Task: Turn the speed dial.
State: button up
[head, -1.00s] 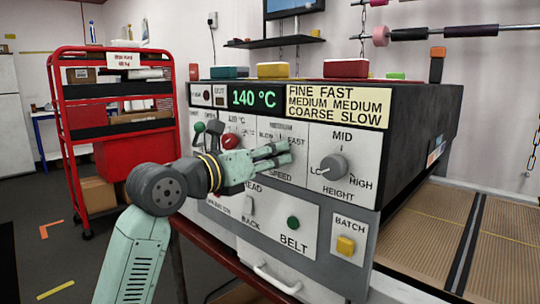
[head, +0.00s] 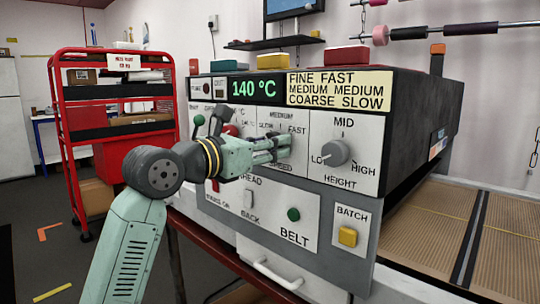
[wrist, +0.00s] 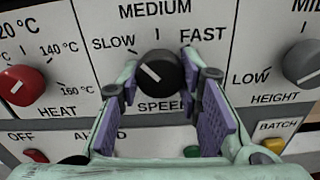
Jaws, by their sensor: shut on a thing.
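The speed dial (wrist: 160,75) is a black round knob with a white pointer line, on the machine's white front panel (head: 310,174). In the wrist view its line points up and left, toward SLOW. MEDIUM is printed above it and FAST to its right. My gripper (wrist: 160,85) has a finger on each side of the dial, with purple pads, and is shut on it. In the head view my gripper (head: 284,148) reaches the panel, and its fingers mostly hide the dial.
The red heat knob (wrist: 22,85) is left of the dial and the grey height knob (head: 336,153) is right of it. Below are a green belt button (head: 293,214) and a yellow batch button (head: 347,237). A sign (head: 339,91) reads FINE FAST, MEDIUM MEDIUM, COARSE SLOW.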

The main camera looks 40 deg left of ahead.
jog(key=m+b, duration=0.2)
jog(key=m, duration=0.1)
jog(key=shift+f+m, duration=0.1)
jog(key=shift+m, duration=0.3)
jog(key=shift+a+m+b, duration=0.1)
jog(key=shift+m+b, duration=0.75)
jog(key=shift+m, duration=1.15)
jog(key=shift+r, duration=0.2)
jog(key=o, duration=1.1)
jog(key=shift+o, duration=0.2)
jog(key=s, duration=1.2)
jog(key=shift+a, duration=0.45)
